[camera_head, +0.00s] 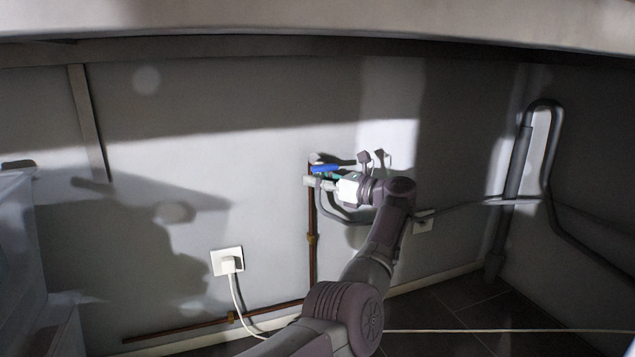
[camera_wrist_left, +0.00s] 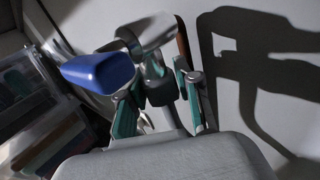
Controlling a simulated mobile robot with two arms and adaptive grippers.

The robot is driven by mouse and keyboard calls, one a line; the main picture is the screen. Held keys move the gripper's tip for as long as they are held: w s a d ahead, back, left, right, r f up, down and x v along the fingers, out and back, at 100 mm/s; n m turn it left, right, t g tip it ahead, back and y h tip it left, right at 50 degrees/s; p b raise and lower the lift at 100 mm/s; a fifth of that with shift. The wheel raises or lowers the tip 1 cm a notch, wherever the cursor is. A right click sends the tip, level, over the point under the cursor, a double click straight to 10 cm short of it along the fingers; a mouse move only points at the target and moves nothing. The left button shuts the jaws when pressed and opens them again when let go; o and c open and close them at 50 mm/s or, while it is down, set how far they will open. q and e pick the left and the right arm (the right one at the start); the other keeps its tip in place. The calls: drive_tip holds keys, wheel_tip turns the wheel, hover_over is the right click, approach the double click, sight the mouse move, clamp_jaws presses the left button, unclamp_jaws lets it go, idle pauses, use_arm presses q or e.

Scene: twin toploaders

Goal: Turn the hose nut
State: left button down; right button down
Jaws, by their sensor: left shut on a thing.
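The tap with a blue lever (camera_head: 325,168) sits at the top of a copper pipe on the back wall. In the left wrist view the blue lever (camera_wrist_left: 97,70) shows large beside the tap's metal body (camera_wrist_left: 150,32). The dark grey hose nut (camera_wrist_left: 160,93) is below the metal body, between the green-padded fingers of my left gripper (camera_wrist_left: 160,98). That gripper is shut on the nut. In the head view my left gripper (camera_head: 333,184) is at the tap, and it hides the nut. A grey hose (camera_head: 330,208) curves down below it. My right gripper is not in view.
The copper pipe (camera_head: 312,255) runs down the wall. A white plug in a socket (camera_head: 227,261) is at lower left, with its cable trailing down. A thick grey drain pipe (camera_head: 517,170) stands at right. A counter edge (camera_head: 320,20) overhangs above.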

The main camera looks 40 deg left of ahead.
use_arm(q)
drive_tip(key=shift+f, duration=0.1)
drive_tip(key=c, duration=0.8)
unclamp_jaws()
drive_tip(key=shift+o, duration=0.2)
drive_tip(key=shift+d, duration=0.15)
drive_tip(key=w+d, duration=0.2)
drive_tip(key=d, duration=0.9)
drive_tip(key=shift+d, duration=0.35)
drive_tip(key=shift+w, duration=0.1)
